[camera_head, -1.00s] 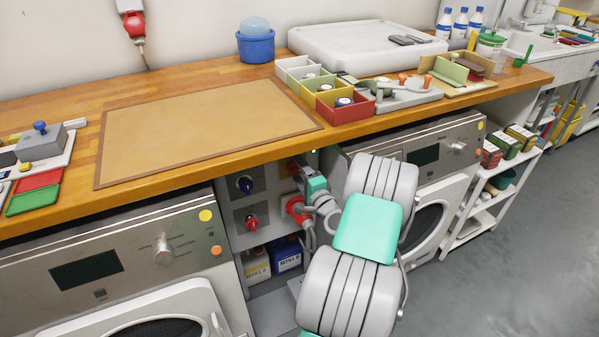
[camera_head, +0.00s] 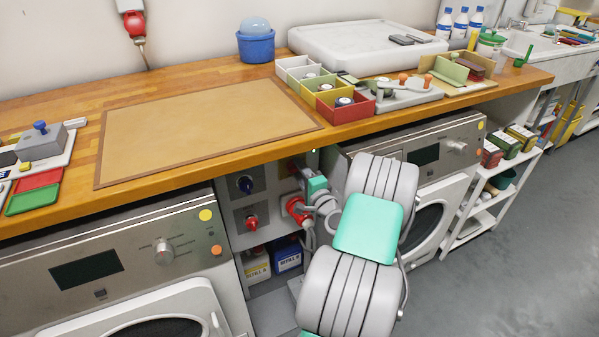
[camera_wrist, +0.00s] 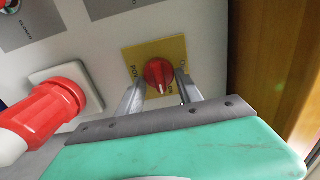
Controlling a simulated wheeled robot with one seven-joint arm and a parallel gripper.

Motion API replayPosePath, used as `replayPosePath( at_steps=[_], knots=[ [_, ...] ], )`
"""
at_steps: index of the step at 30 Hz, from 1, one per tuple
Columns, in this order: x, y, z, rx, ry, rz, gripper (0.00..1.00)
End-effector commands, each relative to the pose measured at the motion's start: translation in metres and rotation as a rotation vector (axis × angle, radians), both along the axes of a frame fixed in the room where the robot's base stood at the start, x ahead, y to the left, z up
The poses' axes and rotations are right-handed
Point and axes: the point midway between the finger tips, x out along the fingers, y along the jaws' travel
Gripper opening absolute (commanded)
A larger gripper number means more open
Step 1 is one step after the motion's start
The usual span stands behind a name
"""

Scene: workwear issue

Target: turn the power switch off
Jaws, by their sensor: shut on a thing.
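The power switch is a red rotary knob (camera_wrist: 158,72) on a yellow plate (camera_wrist: 136,54) in the wrist view. A white mark on the knob points toward the bottom of that picture, near lettering that is partly hidden by the fingers. My gripper (camera_wrist: 162,82) has one finger on each side of the knob and is shut on it. In the head view my green-and-grey gripper (camera_head: 317,187) reaches to the panel under the worktop. My own wrist partly hides the panel there, and the switch is hard to make out.
A red plug (camera_wrist: 55,105) sits in a white socket left of the switch. A wooden surface (camera_wrist: 262,70) is close on the right.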

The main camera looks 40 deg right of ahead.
Motion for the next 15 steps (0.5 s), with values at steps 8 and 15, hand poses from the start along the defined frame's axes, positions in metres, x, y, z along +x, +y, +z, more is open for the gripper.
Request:
replayPosePath(
  at_steps=[8, 15],
  knots=[
    [-0.0004, -0.0006, -0.0023, -0.076, 0.022, -0.002, 0.01],
    [-0.0004, -0.0007, -0.0029, -0.238, 0.069, -0.003, 0.01]
  ],
)
